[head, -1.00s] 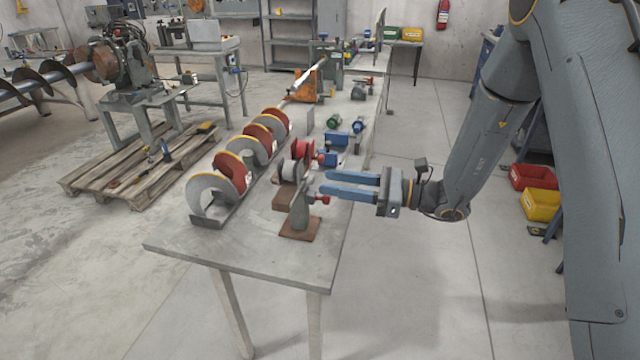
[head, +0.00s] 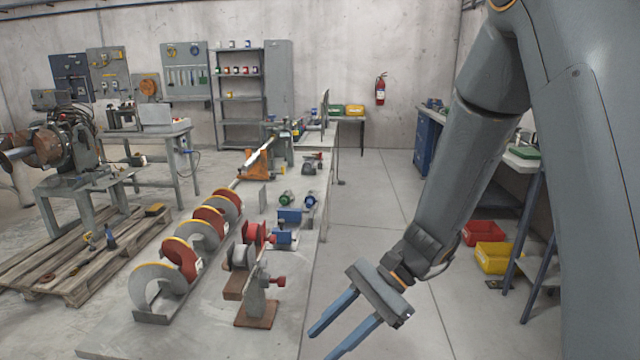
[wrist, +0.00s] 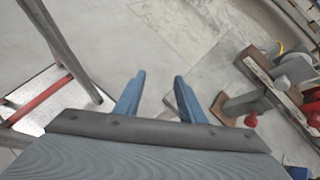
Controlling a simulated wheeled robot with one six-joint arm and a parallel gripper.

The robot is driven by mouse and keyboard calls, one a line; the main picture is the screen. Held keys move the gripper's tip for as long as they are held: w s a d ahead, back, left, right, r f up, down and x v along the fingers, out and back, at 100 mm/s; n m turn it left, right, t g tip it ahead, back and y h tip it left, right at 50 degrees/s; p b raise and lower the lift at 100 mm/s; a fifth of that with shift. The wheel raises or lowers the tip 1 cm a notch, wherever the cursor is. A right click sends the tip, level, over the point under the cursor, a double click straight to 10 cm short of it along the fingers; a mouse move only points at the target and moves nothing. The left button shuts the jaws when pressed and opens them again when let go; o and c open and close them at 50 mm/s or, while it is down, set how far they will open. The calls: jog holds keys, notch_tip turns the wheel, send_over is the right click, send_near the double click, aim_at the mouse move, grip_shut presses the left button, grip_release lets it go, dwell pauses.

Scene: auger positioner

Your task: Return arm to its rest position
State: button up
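My gripper (head: 335,341) has two long blue fingers, held well apart with nothing between them. In the head view it hangs from my arm at the lower middle, right of the table's edge, with its fingers pointing down and left. The wrist view also shows the gripper (wrist: 156,85) open over bare floor.
The grey table (head: 190,335) carries the auger flights (head: 165,280) and several clamps. Red (head: 483,232) and yellow (head: 494,258) bins lie on the floor at right. A pallet (head: 60,262) lies at left.

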jog(key=s+d+n+t+h, duration=0.1)
jog(key=d+n+h, duration=0.3)
jog(key=d, duration=0.5)
jog(key=s+d+n+t+h, duration=0.2)
jog(key=d+n+h, duration=0.3)
jog(key=d, duration=0.4)
jog(key=shift+r+n+t, duration=0.3)
jog(key=shift+n+t, duration=0.6)
